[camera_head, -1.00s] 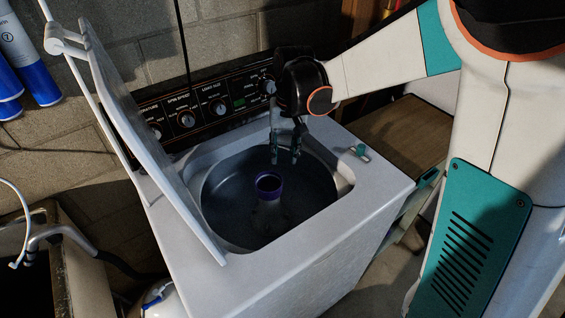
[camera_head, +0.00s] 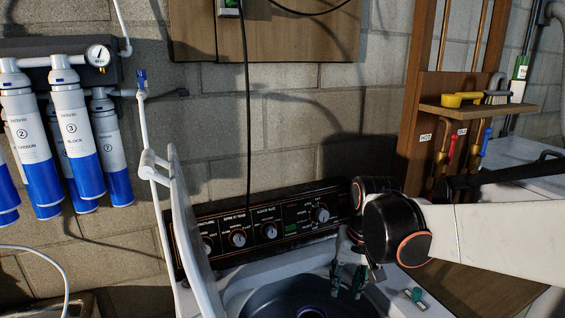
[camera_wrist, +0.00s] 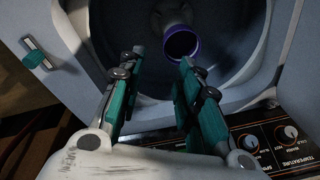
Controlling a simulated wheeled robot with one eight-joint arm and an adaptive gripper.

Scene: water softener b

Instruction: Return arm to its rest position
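My gripper (camera_head: 349,283) hangs fingers down over the open top of the white washing machine (camera_head: 262,268), at the right of its opening. In the wrist view my gripper (camera_wrist: 157,75) has its two teal fingers apart with nothing between them. Beyond the fingers is the dark tub (camera_wrist: 118,40) with a purple-rimmed agitator (camera_wrist: 181,43) at its centre. The raised lid (camera_head: 192,240) stands left of the opening. My arm reaches in from the right in the head view.
The control panel (camera_head: 262,225) with knobs rises behind the opening. Several blue-and-white filter cartridges (camera_head: 75,140) hang on the block wall at left. A wooden shelf (camera_head: 478,110) with a yellow item is at right. A small teal-topped piece (camera_head: 415,296) sits on the washer's right rim.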

